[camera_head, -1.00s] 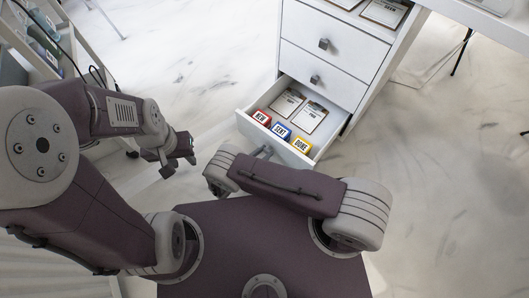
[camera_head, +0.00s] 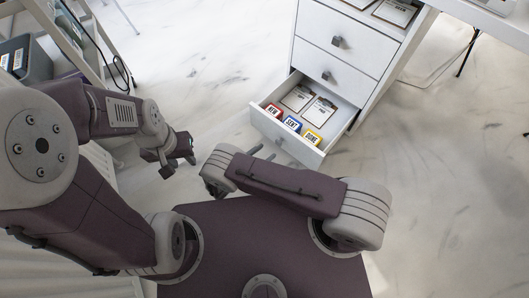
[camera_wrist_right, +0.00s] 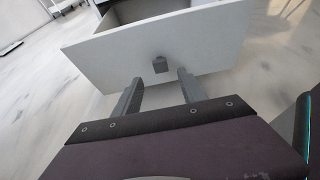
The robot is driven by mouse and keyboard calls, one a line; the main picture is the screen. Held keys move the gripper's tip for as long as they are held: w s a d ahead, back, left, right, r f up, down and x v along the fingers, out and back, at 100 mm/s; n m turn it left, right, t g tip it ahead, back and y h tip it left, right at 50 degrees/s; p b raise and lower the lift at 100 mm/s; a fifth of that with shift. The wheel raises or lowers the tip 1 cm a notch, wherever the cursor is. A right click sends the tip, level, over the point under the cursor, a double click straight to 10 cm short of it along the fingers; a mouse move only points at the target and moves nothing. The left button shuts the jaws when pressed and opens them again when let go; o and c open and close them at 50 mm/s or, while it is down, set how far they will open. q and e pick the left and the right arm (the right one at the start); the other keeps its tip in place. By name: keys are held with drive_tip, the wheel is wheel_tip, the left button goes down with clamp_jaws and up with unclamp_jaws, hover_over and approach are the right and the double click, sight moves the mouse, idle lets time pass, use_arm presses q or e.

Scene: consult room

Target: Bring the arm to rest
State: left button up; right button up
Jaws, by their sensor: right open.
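My right gripper (camera_wrist_right: 159,75) is open and empty in the right wrist view. Its two fingers point at the white front of an open drawer (camera_wrist_right: 205,45), with the grey knob (camera_wrist_right: 160,65) beyond and between them; whether they touch the front is unclear. In the head view my right arm is folded over my base, its wrist towards the drawer (camera_head: 285,139). My left gripper (camera_head: 168,165) hangs at the left, clear of the drawer; its jaw opening is unclear.
A rack with a dark box (camera_head: 30,60) stands at left. Floor (camera_head: 440,170) at right is clear.

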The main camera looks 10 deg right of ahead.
use_arm(q)
drive_tip(key=shift+s+a, duration=0.15)
drive_tip(key=shift+a, duration=0.05)
use_arm(e)
drive_tip(key=shift+s+a, duration=0.2)
drive_tip(key=shift+s, duration=0.05)
